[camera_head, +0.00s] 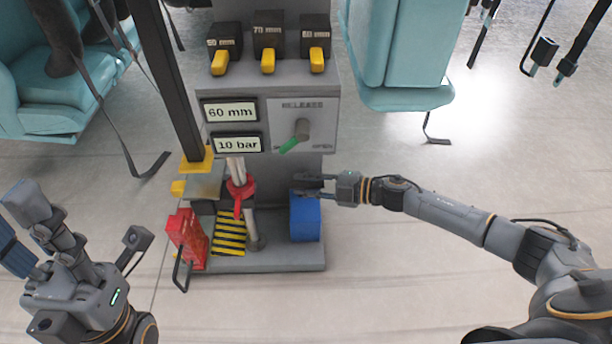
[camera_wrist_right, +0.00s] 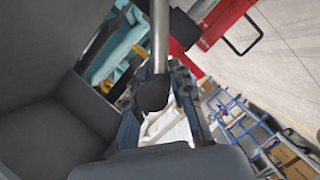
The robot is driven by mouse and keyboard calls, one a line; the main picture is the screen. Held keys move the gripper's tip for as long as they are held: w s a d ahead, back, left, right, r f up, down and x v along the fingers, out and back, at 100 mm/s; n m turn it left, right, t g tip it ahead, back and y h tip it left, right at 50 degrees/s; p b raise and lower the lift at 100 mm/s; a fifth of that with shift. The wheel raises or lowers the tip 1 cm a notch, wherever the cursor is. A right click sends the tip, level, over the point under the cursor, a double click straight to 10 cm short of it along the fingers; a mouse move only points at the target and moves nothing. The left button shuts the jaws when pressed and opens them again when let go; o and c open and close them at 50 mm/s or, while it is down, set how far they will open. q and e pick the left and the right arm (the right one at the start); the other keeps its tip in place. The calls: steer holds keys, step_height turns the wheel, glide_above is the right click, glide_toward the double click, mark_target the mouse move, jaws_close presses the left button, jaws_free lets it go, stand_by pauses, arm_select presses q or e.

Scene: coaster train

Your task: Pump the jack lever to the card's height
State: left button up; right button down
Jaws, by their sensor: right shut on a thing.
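The card (camera_head: 230,112) on the grey stand reads "60 mm"; a plate below it (camera_head: 237,144) reads "10 bar". My right gripper (camera_head: 305,187) is beside the stand's front, just above a blue cylinder (camera_head: 305,220). In the right wrist view its fingers are shut around the dark grip (camera_wrist_right: 152,92) at the end of a metal rod (camera_wrist_right: 160,40), which looks like the jack lever. A red collar with a handle (camera_head: 240,190) sits on the upright rod. My left gripper (camera_head: 35,225) is apart from the stand, its opening unclear.
The release knob (camera_head: 301,130) has a green pointer. Blocks with yellow tabs, the middle one (camera_head: 267,32) marked 70 mm, sit on top. A red box with a wire handle (camera_head: 188,240) and a striped plate (camera_head: 230,235) stand at lower left.

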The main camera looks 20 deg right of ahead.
steer(key=c, duration=1.1)
jaws_free()
steer(key=shift+f, duration=0.15)
steer(key=shift+c, duration=0.2)
steer(key=v, duration=1.2)
